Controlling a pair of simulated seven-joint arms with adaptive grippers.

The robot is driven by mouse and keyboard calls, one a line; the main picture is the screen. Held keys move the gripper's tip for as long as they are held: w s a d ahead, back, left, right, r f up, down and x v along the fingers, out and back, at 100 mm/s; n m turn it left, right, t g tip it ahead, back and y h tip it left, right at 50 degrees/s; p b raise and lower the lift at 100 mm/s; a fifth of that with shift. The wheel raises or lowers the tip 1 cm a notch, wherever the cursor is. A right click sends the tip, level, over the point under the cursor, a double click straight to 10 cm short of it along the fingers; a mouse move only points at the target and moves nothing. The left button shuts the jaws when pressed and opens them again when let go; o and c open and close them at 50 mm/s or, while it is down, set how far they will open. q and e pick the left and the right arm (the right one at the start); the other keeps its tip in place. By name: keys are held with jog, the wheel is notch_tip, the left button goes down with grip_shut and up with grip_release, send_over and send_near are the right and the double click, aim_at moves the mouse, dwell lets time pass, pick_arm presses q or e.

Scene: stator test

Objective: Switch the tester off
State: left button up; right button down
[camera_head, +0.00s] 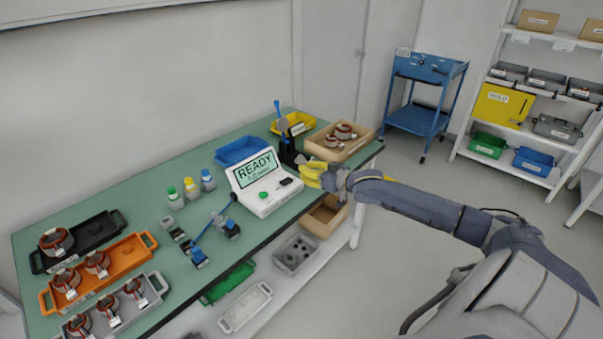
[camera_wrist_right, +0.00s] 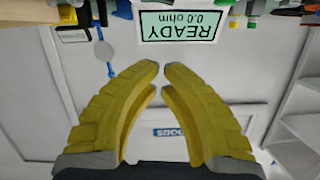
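The tester (camera_head: 284,196) is a white box with a slanted screen (camera_head: 258,168) on the green bench. The screen is lit pale green and reads READY with a resistance line under it. A green button (camera_head: 263,195) and a small dark part (camera_head: 286,182) sit on its front face. My right gripper (camera_head: 311,172) has yellow fingers and is just right of the tester, apparently above the bench edge. In the right wrist view the fingertips (camera_wrist_right: 161,68) nearly meet with nothing between them, and the screen (camera_wrist_right: 178,26) appears upside down, reading 0.0 ohm. My left gripper is not in view.
A black stand with a blue lever (camera_head: 286,147) and a wooden box of stators (camera_head: 356,151) stand behind my right gripper. A blue bin (camera_head: 238,150) and several bottles are left of the tester. Stator trays (camera_head: 133,246) fill the bench's left end.

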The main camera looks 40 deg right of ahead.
send_over(286, 182)
jog(key=shift+s+d+f, duration=0.1)
jog(key=shift+d+f, duration=0.05)
jog(key=shift+f, duration=0.35)
jog(key=shift+s+d+f, duration=0.1)
jog(key=shift+d+f, duration=0.05)
jog(key=shift+f, duration=0.35)
notch_tip(286, 182, down, 2)
jog(key=shift+w+a, duration=0.1)
jog(key=shift+a, duration=0.05)
jog(key=shift+a+f, duration=0.1)
jog(key=shift+f, duration=1)
